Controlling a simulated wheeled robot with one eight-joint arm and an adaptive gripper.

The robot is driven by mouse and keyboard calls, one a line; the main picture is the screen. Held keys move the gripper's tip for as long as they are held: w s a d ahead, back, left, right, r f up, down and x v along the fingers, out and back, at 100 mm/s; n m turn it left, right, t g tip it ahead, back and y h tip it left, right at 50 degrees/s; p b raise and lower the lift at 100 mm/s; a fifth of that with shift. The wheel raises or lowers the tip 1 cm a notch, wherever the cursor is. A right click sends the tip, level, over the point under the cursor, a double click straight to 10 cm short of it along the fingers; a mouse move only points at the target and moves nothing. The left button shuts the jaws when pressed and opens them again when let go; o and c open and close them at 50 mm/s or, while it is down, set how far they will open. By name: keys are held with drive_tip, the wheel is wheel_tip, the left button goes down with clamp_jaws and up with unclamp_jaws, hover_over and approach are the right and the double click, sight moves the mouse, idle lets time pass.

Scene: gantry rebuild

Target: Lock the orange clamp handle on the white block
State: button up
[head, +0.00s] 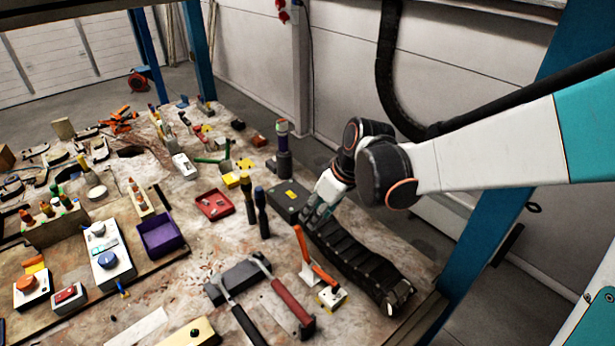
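The white block (332,298) stands on the worktable near the front, right of the middle of the head view. A clamp with an orange handle (301,243) is mounted on it. The handle sticks up and leans slightly left, and a second orange bar (324,274) slants down towards the block. My gripper (315,215) is behind the clamp, above the far end of a black segmented chain, apart from the orange handle. Its fingers are small and partly merge with the dark things behind, so I cannot tell whether they are open.
The black chain (355,255) lies right of the clamp along the table edge. A red-handled hammer (287,300) and another hammer (235,310) lie left of it. Upright dark tools (262,212), a black box (289,196) and a red tray (213,204) stand farther back.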

sight(300, 236)
drive_tip(key=b+x, duration=0.3)
drive_tip(key=x, duration=1)
drive_tip(key=shift+c, duration=0.2)
clamp_jaws()
